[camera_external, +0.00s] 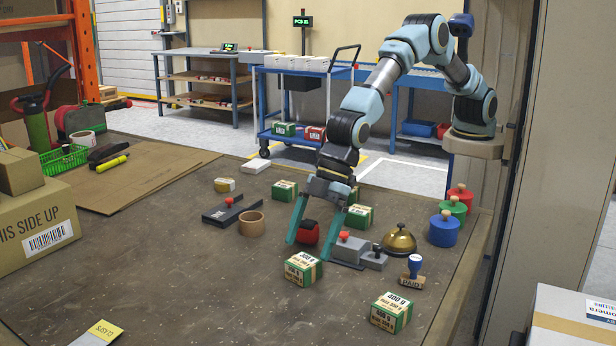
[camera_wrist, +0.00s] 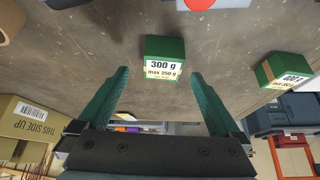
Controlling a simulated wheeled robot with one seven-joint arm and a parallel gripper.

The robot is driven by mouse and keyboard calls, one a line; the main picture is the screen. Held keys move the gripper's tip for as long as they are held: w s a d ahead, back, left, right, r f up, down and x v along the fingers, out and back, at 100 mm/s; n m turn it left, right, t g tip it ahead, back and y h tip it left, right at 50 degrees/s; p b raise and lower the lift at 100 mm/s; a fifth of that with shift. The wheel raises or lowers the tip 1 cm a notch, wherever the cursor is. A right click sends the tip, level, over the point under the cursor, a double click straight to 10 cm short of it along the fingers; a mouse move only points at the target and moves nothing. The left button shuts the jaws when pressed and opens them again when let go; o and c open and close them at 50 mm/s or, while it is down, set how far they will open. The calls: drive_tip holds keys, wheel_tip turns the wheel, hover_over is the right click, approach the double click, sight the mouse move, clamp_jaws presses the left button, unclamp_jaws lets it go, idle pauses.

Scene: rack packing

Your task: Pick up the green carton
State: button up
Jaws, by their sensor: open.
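Several green cartons with tan tape and white labels stand on the table. One green carton marked 300 g (camera_external: 303,269) is just in front of my gripper (camera_external: 309,251). It also shows in the wrist view (camera_wrist: 165,50), ahead of and roughly between my fingertips (camera_wrist: 160,76), with clear gaps. My gripper is open and empty, its teal fingers pointing down. A carton marked 400 g (camera_external: 391,313) stands at the front right; a 400 g carton shows at the right of the wrist view (camera_wrist: 284,69). Other green cartons are farther back (camera_external: 285,190), one partly behind my gripper (camera_external: 359,217).
A tape roll (camera_external: 251,224) is to the left. The table's front left is mostly clear.

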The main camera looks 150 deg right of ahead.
sight(304, 260)
drive_tip(key=shift+a+p+x, duration=0.15)
drive_tip(key=shift+p+x, duration=0.25)
drive_tip(key=shift+x, duration=0.85)
drive_tip(key=shift+a+p+x, duration=0.1)
drive_tip(key=shift+p+x, duration=0.3)
drive_tip(key=shift+x, duration=0.9)
clamp_jaws()
